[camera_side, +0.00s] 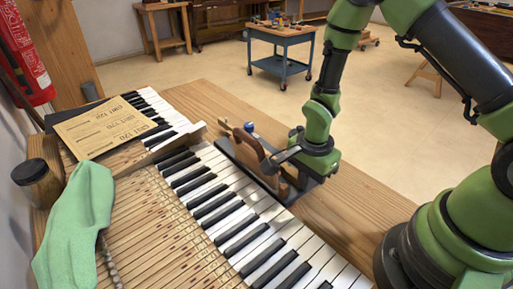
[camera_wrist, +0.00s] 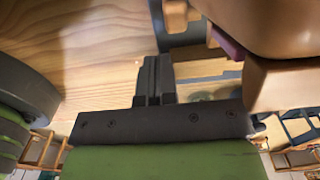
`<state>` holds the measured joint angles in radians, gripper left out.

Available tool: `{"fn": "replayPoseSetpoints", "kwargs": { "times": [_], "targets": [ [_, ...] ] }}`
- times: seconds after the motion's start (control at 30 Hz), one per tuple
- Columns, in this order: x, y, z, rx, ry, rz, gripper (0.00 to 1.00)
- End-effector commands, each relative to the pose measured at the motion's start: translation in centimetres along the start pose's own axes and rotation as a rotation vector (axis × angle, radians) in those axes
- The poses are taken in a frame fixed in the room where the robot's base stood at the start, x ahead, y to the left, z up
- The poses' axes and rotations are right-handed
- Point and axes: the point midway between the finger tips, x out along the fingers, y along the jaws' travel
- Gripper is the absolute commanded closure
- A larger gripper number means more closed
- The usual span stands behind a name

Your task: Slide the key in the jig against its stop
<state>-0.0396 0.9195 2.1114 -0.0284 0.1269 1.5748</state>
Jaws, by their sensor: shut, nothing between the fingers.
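The jig (camera_side: 229,150) is a dark flat plate lying across the keyboard's right edge and the bench. A brown wooden block (camera_side: 248,153) and a blue knob (camera_side: 249,127) stand on it. A small pale wooden piece (camera_side: 226,126) shows at its far end; I cannot tell whether it is the key or the stop. My gripper (camera_side: 276,160) is low over the near part of the jig, beside the brown block, and partly hides it. In the wrist view my fingers (camera_wrist: 152,75) are together and empty. A large brown wooden part (camera_wrist: 275,25) fills the upper right there, close to the fingers.
The wooden bench top (camera_side: 350,205) is clear to the right. A blue cart (camera_side: 281,50) stands behind on the floor.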

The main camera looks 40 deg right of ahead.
Motion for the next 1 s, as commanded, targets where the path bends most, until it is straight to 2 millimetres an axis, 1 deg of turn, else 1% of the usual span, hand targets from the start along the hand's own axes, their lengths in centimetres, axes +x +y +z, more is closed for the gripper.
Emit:
{"fn": "replayPoseSetpoints", "kwargs": {
  "times": [0.63, 1.0],
  "targets": [
    [0.01, -0.95, -0.03, 0.0, 0.0, 0.001, 1.0],
    [0.0, -1.02, -0.02, 0.0, 0.0, 0.001, 1.0]
  ]
}}
